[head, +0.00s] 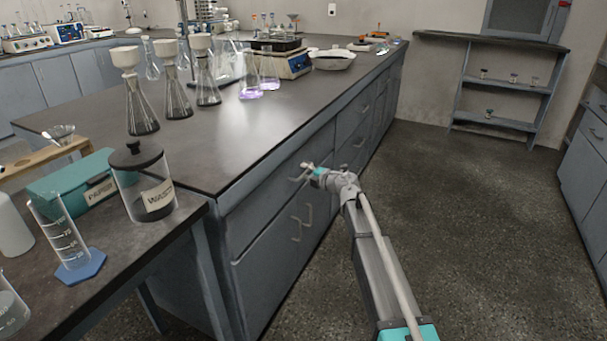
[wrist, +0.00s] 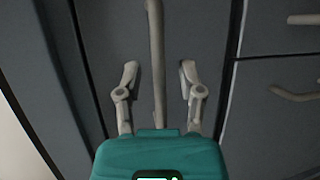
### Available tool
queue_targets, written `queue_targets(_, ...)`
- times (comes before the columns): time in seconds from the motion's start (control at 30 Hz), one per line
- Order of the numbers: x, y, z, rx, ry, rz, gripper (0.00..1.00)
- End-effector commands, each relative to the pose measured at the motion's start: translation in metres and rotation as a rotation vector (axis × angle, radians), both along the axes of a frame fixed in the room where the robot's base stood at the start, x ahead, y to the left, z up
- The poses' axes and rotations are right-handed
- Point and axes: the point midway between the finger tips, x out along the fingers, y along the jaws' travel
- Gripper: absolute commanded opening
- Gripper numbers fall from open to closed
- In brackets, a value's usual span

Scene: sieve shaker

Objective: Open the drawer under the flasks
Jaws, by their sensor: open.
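The drawer (head: 260,199) is the top front under the bench edge, below the flasks (head: 141,110); its front looks flush with the cabinet. Its pale bar handle shows in the wrist view (wrist: 157,45), running up the picture across the dark drawer front (wrist: 215,30). My gripper (head: 306,170) is at this handle in the head view, partly covering it. In the wrist view my gripper (wrist: 159,72) is open, one finger on each side of the handle, with a gap on both sides. Depth of the fingertips to the drawer front is hard to tell.
Two lower cabinet handles (head: 296,230) sit below the drawer; handles (wrist: 293,95) also show at right in the wrist view. A waste jar (head: 150,187) and a teal box (head: 72,180) stand on the near side bench. The floor (head: 440,230) to the right is clear.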

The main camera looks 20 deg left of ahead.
Motion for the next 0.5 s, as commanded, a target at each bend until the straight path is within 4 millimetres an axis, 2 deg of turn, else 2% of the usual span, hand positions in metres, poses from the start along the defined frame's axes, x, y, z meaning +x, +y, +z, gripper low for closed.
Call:
queue_targets(0.4,0.0023,0.0039,-0.0008,0.0,0.0,-0.001,0.5)
queue_targets(0.5,0.0024,0.0038,-0.0008,0.0,0.0,-0.001,0.33)
